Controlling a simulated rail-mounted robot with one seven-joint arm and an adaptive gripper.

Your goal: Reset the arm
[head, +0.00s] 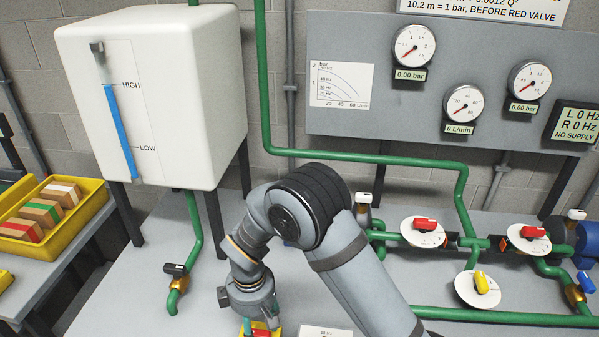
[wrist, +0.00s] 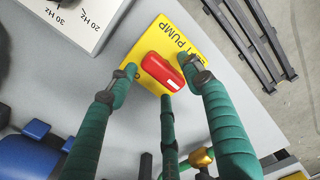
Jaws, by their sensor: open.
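My arm bends down at the middle of the head view, and my gripper (head: 248,322) is low at the bottom edge, partly cut off. In the wrist view my gripper (wrist: 164,84) has its green fingers spread apart, with nothing held. A red knob (wrist: 163,72) with a white mark sits on a yellow plate (wrist: 184,40) whose visible lettering includes "PUMP". The fingers appear on different sides of the knob in the picture. I cannot tell their height above it. The red knob also shows at the bottom edge of the head view (head: 262,333).
A white tank (head: 160,100) stands at the left, with green pipes (head: 380,158) along the wall. Red valve handles (head: 425,224) and a yellow one (head: 482,284) stand right of my arm. A yellow bin (head: 75,220) is far left. A white dial plate (wrist: 70,18) lies near the knob.

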